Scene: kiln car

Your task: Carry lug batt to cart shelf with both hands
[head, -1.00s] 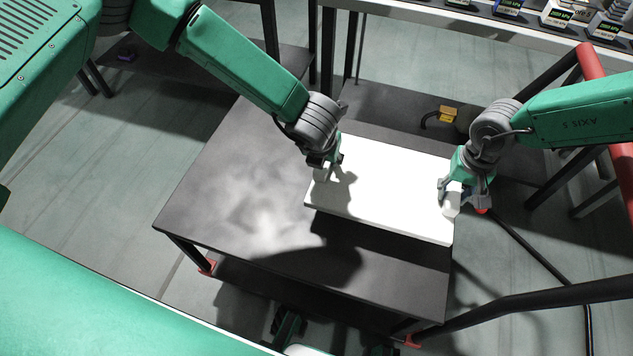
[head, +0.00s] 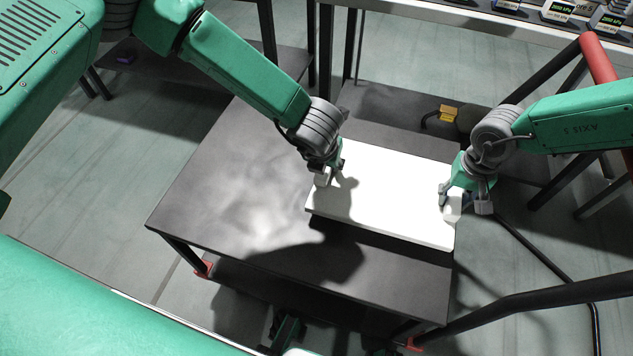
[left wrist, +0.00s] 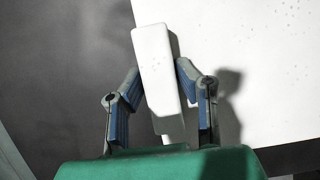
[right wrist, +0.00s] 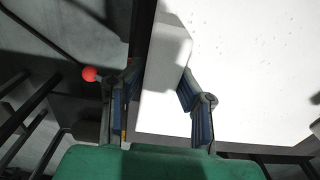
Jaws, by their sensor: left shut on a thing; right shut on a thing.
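The lug batt (head: 395,195) is a flat white slab with a raised white lug at each end, held level over the dark cart shelf (head: 225,190). A dark shadow lies along its front edge. My left gripper (head: 324,176) is shut on the left lug, which shows between its fingers in the left wrist view (left wrist: 160,75). My right gripper (head: 464,205) is shut on the right lug, seen in the right wrist view (right wrist: 165,70). I cannot tell whether the batt touches the shelf.
A red-ended dark rail (head: 590,62) and a dark handle bar (head: 540,298) stand at the right. A yellow object (head: 448,113) lies behind the batt. A bench with several labelled items (head: 558,12) runs along the back. The shelf's left part is bare.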

